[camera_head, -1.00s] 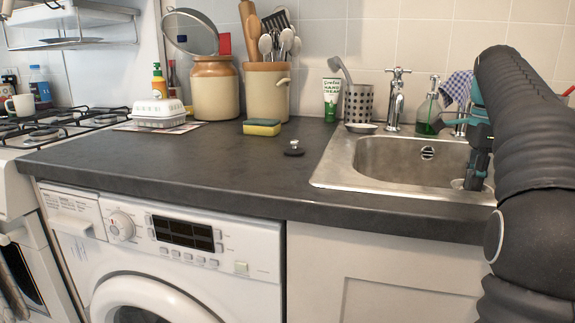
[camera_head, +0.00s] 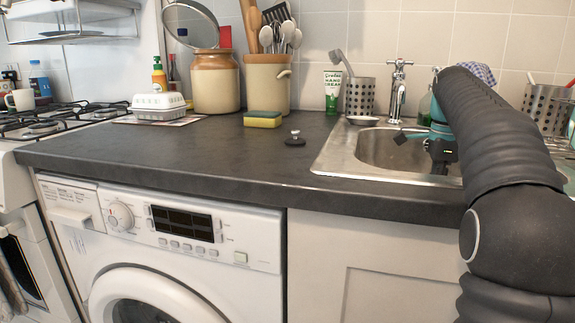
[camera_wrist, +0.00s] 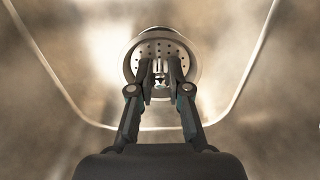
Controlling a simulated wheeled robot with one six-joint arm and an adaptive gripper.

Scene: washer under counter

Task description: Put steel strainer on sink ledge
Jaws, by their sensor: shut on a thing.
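The steel strainer (camera_wrist: 151,46) is a round metal cup with small holes, seen near the top middle of the wrist view. My gripper (camera_wrist: 161,75) is shut on its centre post. In the head view, my gripper (camera_head: 440,150) is over the right part of the steel sink basin, partly behind my arm. I cannot make out the strainer there, nor tell how high it is above the basin floor. The sink ledge (camera_head: 335,165) is the bare steel rim on the left and front of the basin.
A black plug (camera_head: 295,139) sits on the dark counter (camera_head: 200,160) left of the sink. A tap (camera_head: 397,95), a small dish (camera_head: 362,120) and a perforated utensil holder (camera_head: 360,97) stand along the back. A sponge (camera_head: 262,119) lies farther left.

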